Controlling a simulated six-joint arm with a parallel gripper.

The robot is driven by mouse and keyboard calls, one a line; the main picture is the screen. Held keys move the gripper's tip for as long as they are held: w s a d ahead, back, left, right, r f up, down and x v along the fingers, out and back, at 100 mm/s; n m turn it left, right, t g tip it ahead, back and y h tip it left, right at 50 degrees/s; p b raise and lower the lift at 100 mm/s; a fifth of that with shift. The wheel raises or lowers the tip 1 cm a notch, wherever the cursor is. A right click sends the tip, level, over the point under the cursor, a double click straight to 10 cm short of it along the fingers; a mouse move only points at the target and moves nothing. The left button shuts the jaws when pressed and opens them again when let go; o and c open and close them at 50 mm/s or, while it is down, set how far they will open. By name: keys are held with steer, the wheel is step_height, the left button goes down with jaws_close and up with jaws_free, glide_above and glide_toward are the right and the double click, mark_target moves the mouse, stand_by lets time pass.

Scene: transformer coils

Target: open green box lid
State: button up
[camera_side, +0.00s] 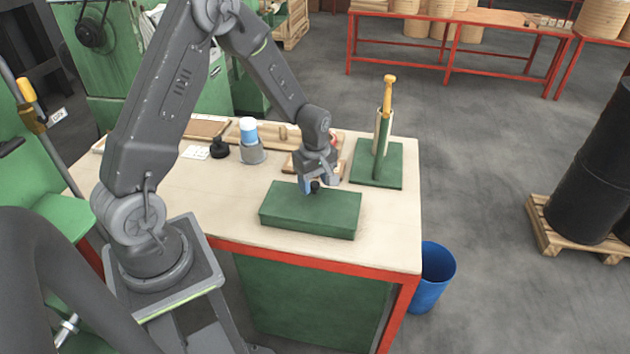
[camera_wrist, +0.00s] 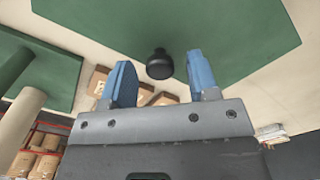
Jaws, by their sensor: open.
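The green box (camera_side: 310,212) lies shut on the workbench, with its lid on top. A small black knob (camera_side: 315,187) stands on the lid near its far edge. In the wrist view the green lid (camera_wrist: 205,25) fills the top, and the black knob (camera_wrist: 160,65) hangs into view between my fingers. My gripper (camera_side: 309,186) is above the lid at the knob, pointing down. In the wrist view my gripper (camera_wrist: 160,80) has its two blue fingers apart, one on each side of the knob, with gaps on both sides.
A green stand (camera_side: 377,165) with an upright post and yellow-handled tool is right of the box, close to my gripper. A grey holder (camera_side: 251,152) with a blue-and-white cylinder and a black piece (camera_side: 220,149) stand behind left.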

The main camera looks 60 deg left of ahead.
steer(key=shift+f, duration=0.1)
jaws_close()
stand_by(0.5)
